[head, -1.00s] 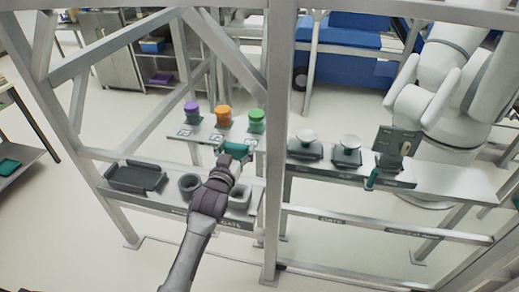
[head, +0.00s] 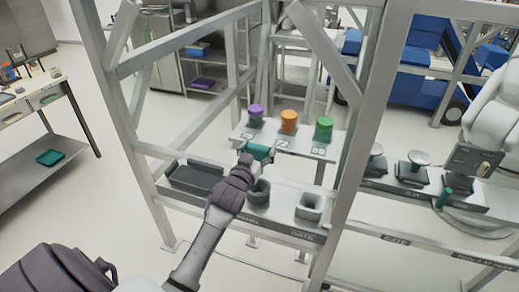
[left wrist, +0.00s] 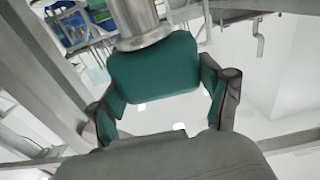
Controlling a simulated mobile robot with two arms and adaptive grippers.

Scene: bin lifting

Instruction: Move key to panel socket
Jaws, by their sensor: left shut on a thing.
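My left gripper (head: 255,153) is shut on a teal block with a thick metal shaft, which I take to be the key (left wrist: 155,70). The wrist view shows the block between the two fingers and the shaft at the top edge. In the head view the gripper is over the front shelf, in line with a dark round socket (head: 258,192) behind the label "PANEL". It appears above the socket and apart from it; the forearm partly covers the shelf there. A grey square socket (head: 309,206) by the label "GATE" stands to the right. My right gripper is out of view.
A black tray (head: 194,179) lies on the shelf's left. Purple (head: 256,113), orange (head: 289,121) and green (head: 324,128) knobs stand on the rear shelf. Frame posts (head: 358,130) flank the shelf. A dark panel with a teal handle (head: 443,197) is at the right.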

